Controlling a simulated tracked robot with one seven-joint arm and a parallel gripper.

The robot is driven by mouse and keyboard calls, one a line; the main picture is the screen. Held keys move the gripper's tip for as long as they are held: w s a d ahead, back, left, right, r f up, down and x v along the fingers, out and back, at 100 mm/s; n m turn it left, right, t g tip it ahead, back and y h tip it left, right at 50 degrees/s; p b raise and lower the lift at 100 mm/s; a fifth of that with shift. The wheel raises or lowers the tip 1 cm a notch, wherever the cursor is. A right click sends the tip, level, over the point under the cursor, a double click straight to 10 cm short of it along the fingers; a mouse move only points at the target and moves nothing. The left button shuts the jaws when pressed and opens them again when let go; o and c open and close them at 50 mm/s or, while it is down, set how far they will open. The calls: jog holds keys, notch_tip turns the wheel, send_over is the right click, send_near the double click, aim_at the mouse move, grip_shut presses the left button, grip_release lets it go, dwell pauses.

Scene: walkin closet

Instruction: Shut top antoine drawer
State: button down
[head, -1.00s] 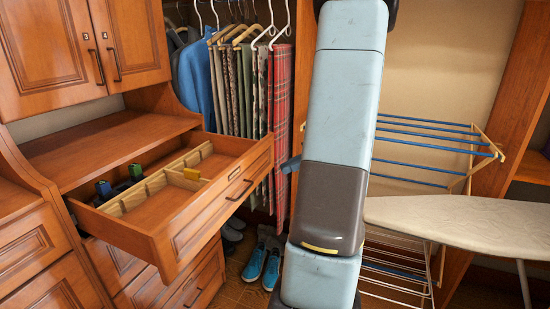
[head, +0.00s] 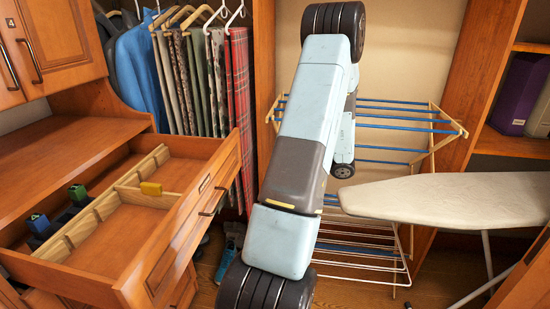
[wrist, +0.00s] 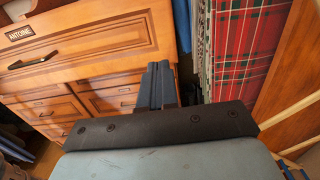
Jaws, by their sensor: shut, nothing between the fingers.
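The top Antoine drawer (head: 196,222) is pulled out of the wooden dresser at the left of the head view. Its inside is divided by light wooden strips and holds small green, blue and yellow items. In the wrist view, the drawer front (wrist: 95,28) fills the upper left, with an ANTOINE label (wrist: 19,33) and a dark handle (wrist: 33,60).
Trousers and a red plaid cloth (head: 238,110) hang behind the drawer. A drying rack (head: 390,128) stands behind my arm, and an ironing board (head: 450,200) is at right. Lower drawers (wrist: 115,100) look closed. Blue shoes (head: 230,258) lie on the floor.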

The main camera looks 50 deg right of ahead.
aim_at(239, 154)
jog(key=x, duration=1.1)
jog(key=shift+w+a, duration=0.25)
jog(key=shift+w, duration=0.1)
